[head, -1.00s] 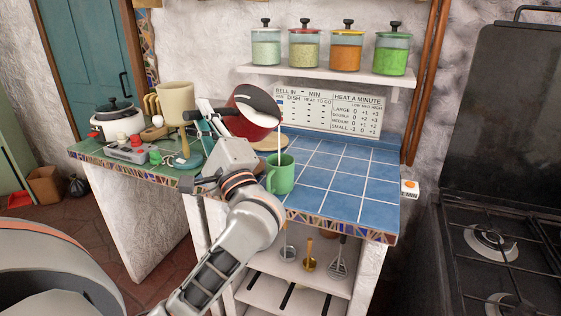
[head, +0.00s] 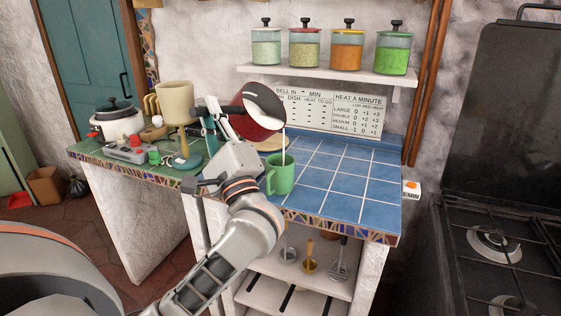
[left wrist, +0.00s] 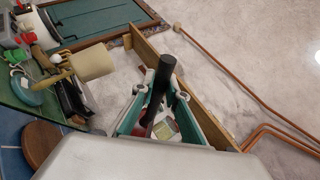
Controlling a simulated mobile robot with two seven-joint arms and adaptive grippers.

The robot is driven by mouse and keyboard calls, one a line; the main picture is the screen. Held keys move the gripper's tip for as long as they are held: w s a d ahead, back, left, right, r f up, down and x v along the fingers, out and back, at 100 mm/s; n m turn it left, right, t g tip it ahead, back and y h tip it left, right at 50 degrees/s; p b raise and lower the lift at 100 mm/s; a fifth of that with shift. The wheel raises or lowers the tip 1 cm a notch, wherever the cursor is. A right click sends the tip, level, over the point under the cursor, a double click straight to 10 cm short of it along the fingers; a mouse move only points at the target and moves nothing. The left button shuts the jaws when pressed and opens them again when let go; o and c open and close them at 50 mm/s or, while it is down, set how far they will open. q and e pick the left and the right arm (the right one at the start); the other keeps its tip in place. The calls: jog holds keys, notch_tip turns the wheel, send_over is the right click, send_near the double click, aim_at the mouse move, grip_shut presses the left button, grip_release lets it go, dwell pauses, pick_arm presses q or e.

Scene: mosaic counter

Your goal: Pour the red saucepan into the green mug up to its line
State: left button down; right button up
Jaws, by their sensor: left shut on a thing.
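The red saucepan (head: 250,122) is held tilted above the counter in the head view, its rim tipped to the right. A thin white stream (head: 284,143) runs from its lip down into the green mug (head: 280,177). The mug stands upright on the blue tiles; its line and fill level cannot be made out. My left gripper (head: 216,116) is shut on the saucepan's black handle, which shows between the fingers in the left wrist view (left wrist: 160,88). My right gripper is not in view.
A cream cup-shaped vessel on a stand (head: 176,103), a white pot (head: 118,121) and a grey device (head: 131,149) stand to the left. Blue tiles (head: 345,180) right of the mug are clear. A shelf (head: 330,73) with several jars hangs above.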

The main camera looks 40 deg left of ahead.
pick_arm(q)
jog(key=shift+s+a+r, duration=0.15)
jog(key=shift+r, duration=0.05)
jog(key=shift+s+a, duration=0.2)
jog(key=shift+a, duration=0.65)
jog(key=shift+w+d+m+t+b, duration=0.2)
jog(key=shift+d+m+t+b, duration=0.1)
jog(key=shift+d+m+t, duration=0.2)
jog(key=shift+w+d+m+t+b, duration=0.15)
jog(key=shift+d+m+t+b, duration=0.2)
jog(key=shift+m+t, duration=0.25)
dwell(5.8)
